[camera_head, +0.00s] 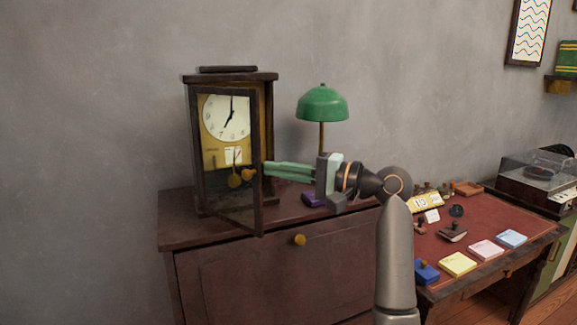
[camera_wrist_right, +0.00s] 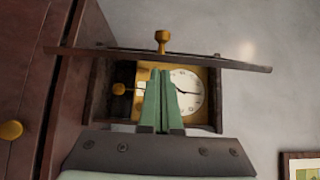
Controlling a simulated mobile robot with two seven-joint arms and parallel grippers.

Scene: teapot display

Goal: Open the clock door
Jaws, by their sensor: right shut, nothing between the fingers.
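The wooden clock (camera_head: 268,130) stands on the cabinet, and its face shows in both views. Its glass-paned door (camera_head: 258,200) stands ajar, the right edge swung out from the case; in the right wrist view the door (camera_wrist_right: 95,53) is seen nearly edge-on. A brass knob (camera_head: 248,174) sits on the door's outer side, and it also shows in the right wrist view (camera_wrist_right: 162,38). My right gripper (camera_head: 266,168) is shut and empty, its green fingertips (camera_wrist_right: 160,73) at the door's free edge, beside the knob. I cannot tell whether they touch the door. My left gripper is out of view.
A green lamp (camera_head: 322,104) stands right of the clock, behind my right gripper. A purple object (camera_head: 313,199) lies on the cabinet (camera_head: 190,235) below the gripper. A desk (camera_head: 470,225) with stamps and coloured pads is at right. The space left of the clock is clear.

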